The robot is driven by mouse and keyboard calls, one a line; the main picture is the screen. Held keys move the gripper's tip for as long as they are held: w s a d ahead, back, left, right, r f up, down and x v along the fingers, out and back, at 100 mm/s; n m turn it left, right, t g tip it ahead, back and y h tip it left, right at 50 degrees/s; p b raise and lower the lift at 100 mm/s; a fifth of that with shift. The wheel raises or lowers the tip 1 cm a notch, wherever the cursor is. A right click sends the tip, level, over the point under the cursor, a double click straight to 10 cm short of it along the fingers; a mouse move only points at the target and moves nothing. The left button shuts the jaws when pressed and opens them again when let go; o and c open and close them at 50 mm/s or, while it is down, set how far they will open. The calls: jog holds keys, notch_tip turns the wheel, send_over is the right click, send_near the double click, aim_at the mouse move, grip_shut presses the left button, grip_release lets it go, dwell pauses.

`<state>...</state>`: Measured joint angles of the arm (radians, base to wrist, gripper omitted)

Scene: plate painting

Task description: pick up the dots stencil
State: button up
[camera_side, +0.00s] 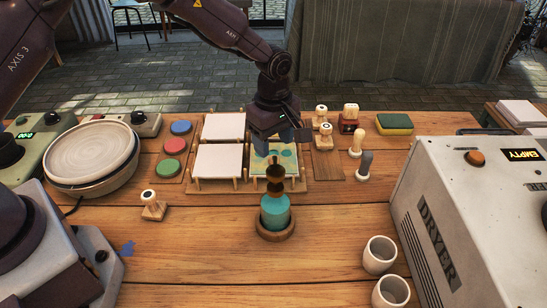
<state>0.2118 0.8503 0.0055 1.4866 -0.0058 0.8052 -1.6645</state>
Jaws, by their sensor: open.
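A pale yellow-green square (261,167) with darker teal round patches, which looks like the dots stencil, lies on a wooden rack (215,187) at the middle of the table. Its upper part is hidden behind my gripper. My gripper (281,146) is open and points down over the far part of this square. The fingertips are dark and partly lost against it, so I cannot tell whether they touch it. I see nothing held between them.
White squares (218,160) fill the rack's left side. A teal pot with a dark knob (275,212) stands in front. Wooden-handled stamps (356,142) and a sponge (394,124) are right.

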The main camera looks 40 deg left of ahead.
aim_at(273, 152)
jog(key=shift+w+a+f, duration=0.1)
jog(key=shift+f, duration=1.4)
jog(key=shift+w+f, duration=0.1)
jog(key=shift+f, duration=1.35)
grip_shut()
jog(key=shift+r, duration=0.1)
